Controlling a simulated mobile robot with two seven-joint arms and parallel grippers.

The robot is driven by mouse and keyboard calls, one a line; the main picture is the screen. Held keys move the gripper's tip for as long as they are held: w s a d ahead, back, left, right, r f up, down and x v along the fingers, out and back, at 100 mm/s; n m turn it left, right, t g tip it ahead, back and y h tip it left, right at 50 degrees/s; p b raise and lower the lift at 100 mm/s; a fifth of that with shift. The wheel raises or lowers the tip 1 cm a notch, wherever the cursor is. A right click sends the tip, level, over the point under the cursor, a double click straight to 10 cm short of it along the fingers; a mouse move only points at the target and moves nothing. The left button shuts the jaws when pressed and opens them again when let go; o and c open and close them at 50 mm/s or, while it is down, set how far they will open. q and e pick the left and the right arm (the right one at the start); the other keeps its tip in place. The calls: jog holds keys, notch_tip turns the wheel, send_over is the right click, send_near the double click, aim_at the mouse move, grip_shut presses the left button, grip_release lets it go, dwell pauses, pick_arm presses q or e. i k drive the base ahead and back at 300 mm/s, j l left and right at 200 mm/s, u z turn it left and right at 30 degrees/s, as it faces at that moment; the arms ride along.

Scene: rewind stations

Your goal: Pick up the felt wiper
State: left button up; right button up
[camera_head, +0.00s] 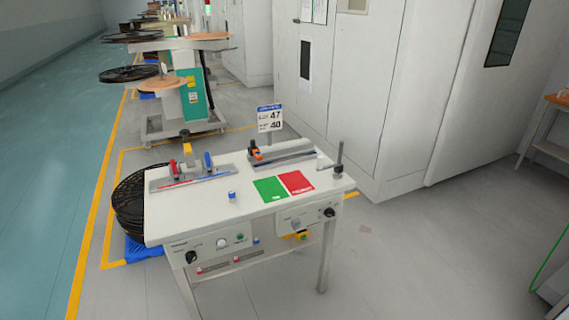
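A white workbench (200,222) stands in the middle of the view. I cannot tell for sure which item on it is the felt wiper. A small white upright piece (320,163) stands near the right edge, beside a dark post (339,158) on a base. A small blue and white piece (232,196) stands near the front edge, left of the green card. Neither of my grippers is in view.
The bench also holds a fixture with red and blue handles (190,172), a grey bar device with an orange part (282,152), a green card (270,189) and a red card (296,182). White cabinets (350,90) stand behind. The floor in front is clear.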

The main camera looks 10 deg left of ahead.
aim_at(232, 199)
jog(key=i+l+u, duration=0.9)
jog(key=i+l, duration=0.05)
jog(key=l, duration=0.05)
